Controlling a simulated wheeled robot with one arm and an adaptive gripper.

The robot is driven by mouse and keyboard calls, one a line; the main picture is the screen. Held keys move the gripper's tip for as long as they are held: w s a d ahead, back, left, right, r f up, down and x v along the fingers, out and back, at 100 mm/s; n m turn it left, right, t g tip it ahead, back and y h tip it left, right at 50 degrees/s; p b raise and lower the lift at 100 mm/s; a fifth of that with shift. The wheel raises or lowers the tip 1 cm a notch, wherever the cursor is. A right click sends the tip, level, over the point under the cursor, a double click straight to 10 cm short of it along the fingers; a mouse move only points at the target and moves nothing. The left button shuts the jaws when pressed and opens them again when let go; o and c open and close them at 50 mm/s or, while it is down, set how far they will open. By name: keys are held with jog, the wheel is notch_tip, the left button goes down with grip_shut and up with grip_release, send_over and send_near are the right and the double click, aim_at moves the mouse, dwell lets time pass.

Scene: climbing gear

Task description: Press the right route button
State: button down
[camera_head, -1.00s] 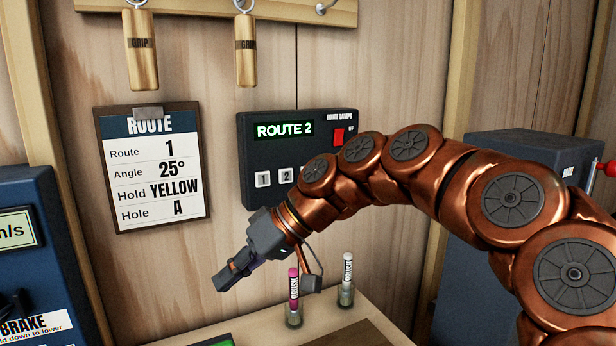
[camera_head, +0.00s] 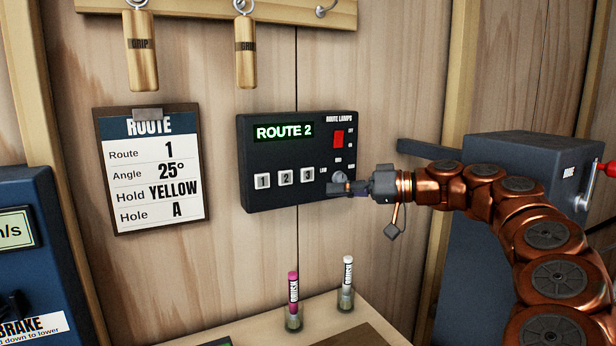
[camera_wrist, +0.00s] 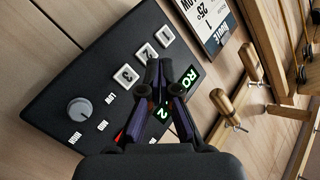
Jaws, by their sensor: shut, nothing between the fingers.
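The black route panel (camera_head: 260,196) is on the wooden wall, its display (camera_head: 284,131) reading "ROUTE 2". White buttons 1 (camera_head: 262,181), 2 (camera_head: 285,178) and 3 (camera_head: 307,175) sit in a row below it. The route card (camera_head: 151,170) to the left reads Route 1, Angle 25°, Hold YELLOW, Hole A. My gripper (camera_head: 332,189) is shut and empty at the panel's lower right. In the wrist view its fingertips (camera_wrist: 158,64) appear over the panel near buttons 1 (camera_wrist: 165,36), 2 (camera_wrist: 145,54) and 3 (camera_wrist: 125,76); contact cannot be told.
The panel also has a red switch (camera_head: 338,139) and a grey knob (camera_wrist: 79,108). Two wooden grips (camera_head: 141,50) hang above. Two brush tubes (camera_head: 293,300) stand on the ledge below. A dark box (camera_head: 520,165) is at right, a blue brake unit (camera_head: 40,270) at left.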

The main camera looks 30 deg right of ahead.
aim_at(307, 175)
jog(key=shift+w, duration=0.1)
jog(key=w+p, duration=0.5)
jog(key=w, duration=0.3)
jog(key=shift+w+d, duration=0.35)
dwell(1.4)
jog(key=shift+w, duration=0.4)
